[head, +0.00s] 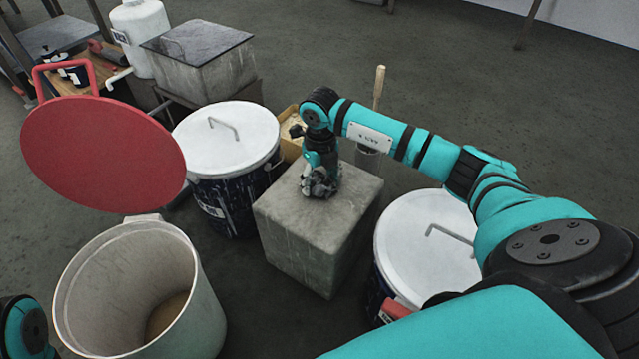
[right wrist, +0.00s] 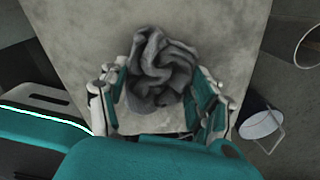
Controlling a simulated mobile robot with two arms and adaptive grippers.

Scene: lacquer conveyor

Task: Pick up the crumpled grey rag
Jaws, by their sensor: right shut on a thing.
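The crumpled grey rag (right wrist: 160,68) lies on top of a grey stone-like block (head: 290,205), near the middle of its top face. In the right wrist view it is a folded, dark grey bundle between my fingers. My right gripper (head: 320,184) points down at the block's top and is shut on the rag; the right wrist view shows its fingers (right wrist: 165,100) on both sides of the cloth. In the head view the gripper hides most of the rag. My left gripper is not in view; only a bit of my left arm shows at the lower left.
White-lidded drums stand left (head: 228,140) and right (head: 425,240) of the block. An open, pale bin (head: 190,245) is at lower left, with a round red lid (head: 100,150) above it. A dark-topped block (head: 200,60) stands behind. Dark floor is free at upper right.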

